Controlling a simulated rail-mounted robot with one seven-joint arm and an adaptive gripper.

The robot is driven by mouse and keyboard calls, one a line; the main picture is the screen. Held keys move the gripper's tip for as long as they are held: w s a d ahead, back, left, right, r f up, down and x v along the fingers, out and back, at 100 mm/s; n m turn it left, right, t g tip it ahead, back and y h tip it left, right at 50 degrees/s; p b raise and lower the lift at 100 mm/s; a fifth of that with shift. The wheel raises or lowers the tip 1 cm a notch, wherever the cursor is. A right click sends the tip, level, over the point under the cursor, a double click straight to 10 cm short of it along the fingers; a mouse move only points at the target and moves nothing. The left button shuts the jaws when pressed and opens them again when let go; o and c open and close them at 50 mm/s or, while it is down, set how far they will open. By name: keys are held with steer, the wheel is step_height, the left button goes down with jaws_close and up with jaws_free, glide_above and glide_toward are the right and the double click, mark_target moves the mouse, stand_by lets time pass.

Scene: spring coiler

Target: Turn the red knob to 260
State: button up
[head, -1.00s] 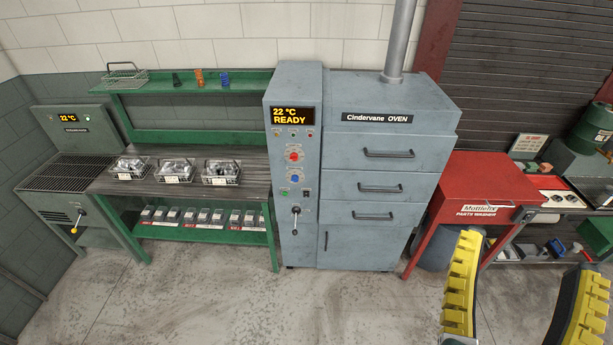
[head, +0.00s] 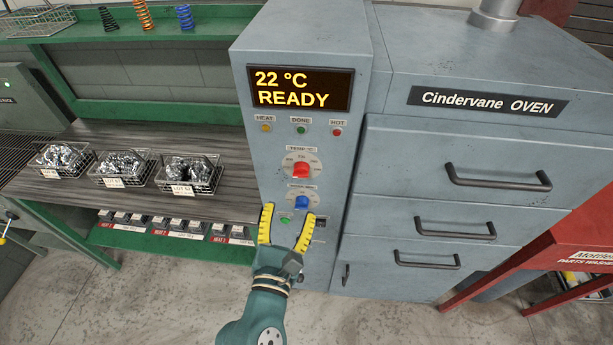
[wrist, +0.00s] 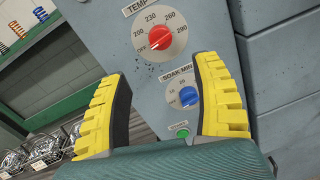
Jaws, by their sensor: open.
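The red knob (head: 301,169) is on the oven's control panel (head: 272,155), under a temperature label and above the blue soak knob (head: 302,202). In the wrist view the red knob (wrist: 159,38) sits in a white dial (wrist: 178,22) marked OFF, 200, 230, 260 and 290. Its white pointer mark seems to be at the lower left, near OFF. My gripper (head: 288,222) is open and empty, low in front of the panel. In the wrist view its yellow fingers frame the blue knob (wrist: 188,96), with the red knob above, beyond the fingertips.
The display (head: 298,88) reads 22 °C READY. A green button (wrist: 182,132) is below the blue knob. Oven drawers with handles (head: 497,180) are at right. Wire baskets (head: 190,174) stand on the bench at left.

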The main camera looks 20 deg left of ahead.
mark_target(300, 177)
steer(key=w, duration=0.3)
steer(key=w+a+b, duration=0.1)
steer(key=w, duration=0.3)
steer(key=w+a, duration=0.1)
steer(key=w, duration=0.3)
steer(key=shift+r+b, duration=0.1)
steer(key=shift+b, duration=0.3)
jaws_close()
